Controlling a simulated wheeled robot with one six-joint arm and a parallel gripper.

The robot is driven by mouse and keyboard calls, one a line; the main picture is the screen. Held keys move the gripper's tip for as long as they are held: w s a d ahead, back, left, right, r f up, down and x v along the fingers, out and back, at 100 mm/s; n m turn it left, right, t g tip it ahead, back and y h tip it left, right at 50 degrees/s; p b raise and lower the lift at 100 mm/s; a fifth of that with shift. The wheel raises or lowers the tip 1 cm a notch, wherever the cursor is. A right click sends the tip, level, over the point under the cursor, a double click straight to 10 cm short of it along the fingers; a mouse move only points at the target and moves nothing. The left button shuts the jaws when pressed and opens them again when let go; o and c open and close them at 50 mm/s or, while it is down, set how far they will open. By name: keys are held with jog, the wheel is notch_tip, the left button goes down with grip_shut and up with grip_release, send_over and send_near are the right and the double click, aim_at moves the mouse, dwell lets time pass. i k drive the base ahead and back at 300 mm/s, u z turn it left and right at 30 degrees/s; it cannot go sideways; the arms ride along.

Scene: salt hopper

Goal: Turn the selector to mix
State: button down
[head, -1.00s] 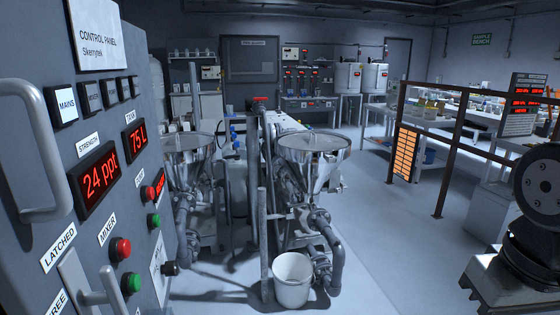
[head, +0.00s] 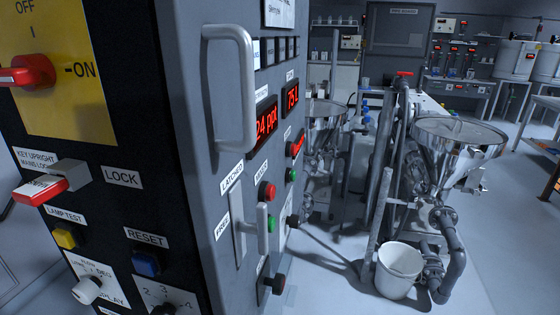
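The grey control cabinet (head: 215,205) fills the left and centre of the head view. On its right-hand face a black knob (head: 278,284) sits low beside a small white plate, with another dark knob (head: 292,221) above it. On the near face, a white knob (head: 88,290) sits on a white plate with partly readable words, and a numbered dial plate (head: 165,298) is cut off by the bottom edge. I cannot read "mix" on any of them, so which one is the selector is unclear. My gripper is out of view.
A large grey handle (head: 232,88) and a latch lever (head: 262,228) stick out from the cabinet. A red key tag (head: 40,190) and red switch (head: 28,72) project at left. A white bucket (head: 398,270) stands below a steel hopper (head: 455,150). Floor is clear at lower right.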

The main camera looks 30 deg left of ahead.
aim_at(293, 220)
jog(key=k, duration=0.5)
jog(key=u, duration=0.8)
jog(key=i, duration=0.75)
jog(key=z, duration=0.8)
